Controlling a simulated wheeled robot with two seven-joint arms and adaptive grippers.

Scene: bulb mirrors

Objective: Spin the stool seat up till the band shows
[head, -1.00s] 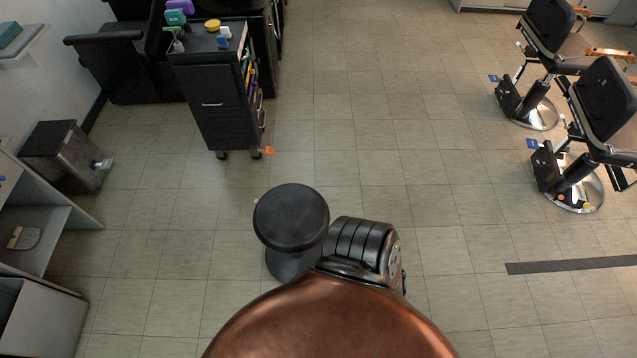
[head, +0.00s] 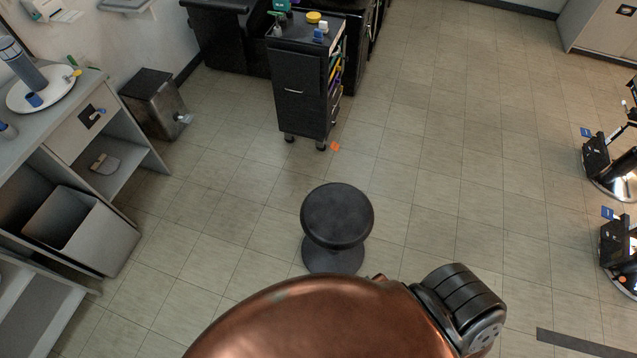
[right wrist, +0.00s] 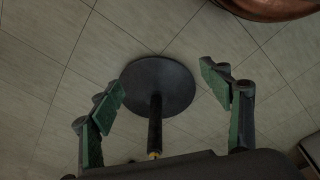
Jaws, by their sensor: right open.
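A black round stool stands on the floor in the head view, with its flat seat (head: 337,215) above a round base (head: 333,261). In the right wrist view the base (right wrist: 150,80) is a dark disc, and the black column (right wrist: 155,130) runs down the picture from it. A small yellow patch (right wrist: 154,156) shows at the column's end, against a wide dark shape along the bottom edge; I cannot tell surely whether this is the seat. My right gripper (right wrist: 163,83) is open, its green-padded fingers apart on either side of the column. My left gripper is not in view.
A black drawer trolley (head: 305,95) stands behind the stool. A metal bin (head: 152,105) and a grey shelf unit (head: 75,135) are at the left. Chair bases (head: 612,165) stand at the right. The floor around the stool is clear.

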